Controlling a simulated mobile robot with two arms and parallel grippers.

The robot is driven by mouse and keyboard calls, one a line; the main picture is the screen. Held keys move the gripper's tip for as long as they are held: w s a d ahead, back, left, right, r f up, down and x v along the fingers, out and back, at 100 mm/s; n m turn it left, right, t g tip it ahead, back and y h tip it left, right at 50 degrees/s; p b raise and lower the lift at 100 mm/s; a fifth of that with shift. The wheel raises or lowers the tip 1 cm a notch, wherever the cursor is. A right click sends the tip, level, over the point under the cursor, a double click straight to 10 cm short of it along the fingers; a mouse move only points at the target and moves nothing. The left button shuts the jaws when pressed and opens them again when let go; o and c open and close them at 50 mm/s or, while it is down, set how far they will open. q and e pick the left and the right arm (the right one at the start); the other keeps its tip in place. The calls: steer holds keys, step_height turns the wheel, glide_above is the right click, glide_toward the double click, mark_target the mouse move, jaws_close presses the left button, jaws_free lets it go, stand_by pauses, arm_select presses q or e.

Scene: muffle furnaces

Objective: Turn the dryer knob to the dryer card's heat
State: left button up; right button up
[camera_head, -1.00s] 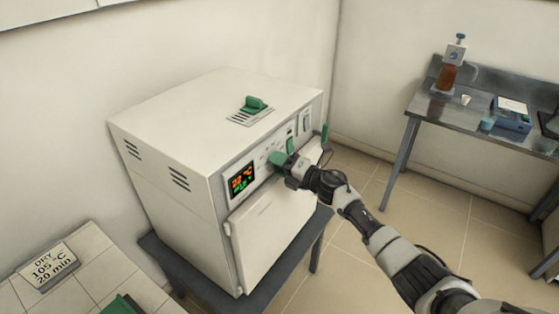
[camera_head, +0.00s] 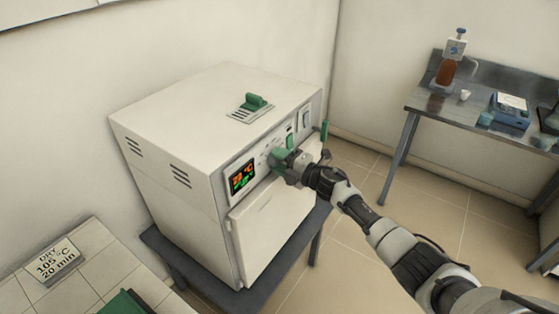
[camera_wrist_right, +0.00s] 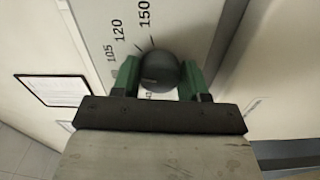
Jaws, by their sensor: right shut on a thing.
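The dryer (camera_head: 185,125) is a white box on a dark stand, with a lit display (camera_head: 242,178) on its front panel showing orange and green digits too small to read surely. The dryer card (camera_head: 53,262) lies on the tiled bench at left and reads DRY, 105 °C, 20 min. My right gripper (camera_head: 287,164) is at the panel, right of the display. In the right wrist view its green fingers are shut on the dark round knob (camera_wrist_right: 160,70). Marks 105, 120 and 150 show beside the knob; its pointer setting is unclear. My left gripper is out of view.
A green handle (camera_head: 254,101) sits on the dryer's top vent. A metal table (camera_head: 430,102) with a bottle and a blue device stands at the back right. Tiled floor is clear between.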

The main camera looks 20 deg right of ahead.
steer(key=shift+f, duration=0.1)
steer(key=o, duration=0.9)
steer(key=b+v, duration=0.2)
steer(key=v, duration=0.9)
steer(key=shift+f, duration=0.1)
